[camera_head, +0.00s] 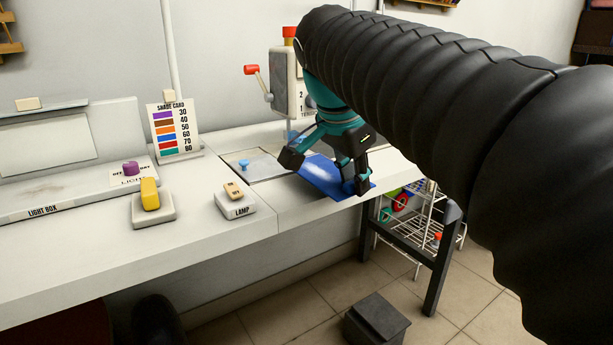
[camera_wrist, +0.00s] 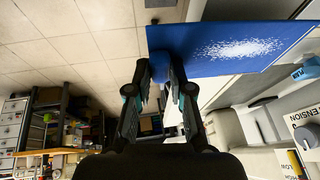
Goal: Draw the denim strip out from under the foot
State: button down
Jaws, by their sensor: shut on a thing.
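The denim strip (camera_head: 323,178) is a flat blue piece with a pale speckled patch. In the head view it lies at the table's front edge below my gripper (camera_head: 327,172), its front corner over the edge. In the wrist view the strip (camera_wrist: 205,48) spans the upper right, its near edge between the fingertips of my gripper (camera_wrist: 160,75), which is shut on it.
A lamp switch block (camera_head: 236,205), a yellow switch (camera_head: 150,195), a shade card (camera_head: 174,130) and a light box (camera_head: 60,195) stand to the left. A wire rack (camera_head: 405,225) is below the table's right end. A dark box (camera_head: 376,320) is on the floor.

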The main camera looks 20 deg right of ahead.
jog(key=shift+r+p, duration=1.65)
jog(key=shift+r, duration=0.6)
